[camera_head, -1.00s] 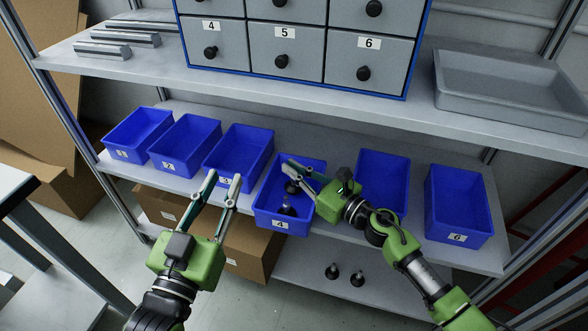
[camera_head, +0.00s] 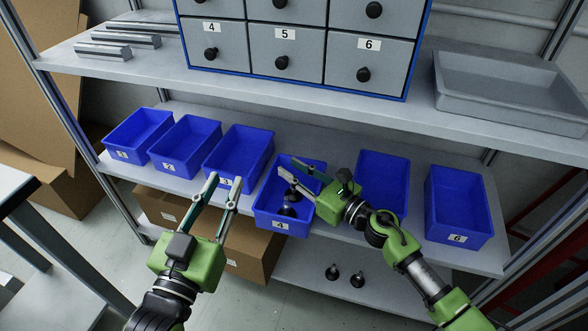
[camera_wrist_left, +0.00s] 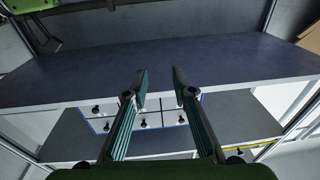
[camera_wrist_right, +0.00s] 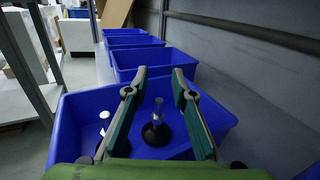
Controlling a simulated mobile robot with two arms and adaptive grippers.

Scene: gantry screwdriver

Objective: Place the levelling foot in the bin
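Two black levelling feet with metal stems are in blue bin 4 (camera_head: 262,214). One levelling foot (camera_wrist_right: 155,133) stands upright between and below the fingers of my right gripper (camera_wrist_right: 158,80) in the right wrist view; the other (camera_wrist_right: 104,122) is to its left. In the head view my right gripper (camera_head: 292,167) is over bin 4, its fingers apart and holding nothing that I can see. My left gripper (camera_head: 227,180) is open and empty in front of bin 3; its parted fingers also show in the left wrist view (camera_wrist_left: 160,80).
Bins 1 (camera_head: 117,154), 2 (camera_head: 170,166) and 3 (camera_head: 222,180) stand to the left, bin 6 (camera_head: 457,239) to the right. Two more feet (camera_head: 332,271) stand on the lower shelf. The upper shelf (camera_head: 330,106) with drawers overhangs the bins.

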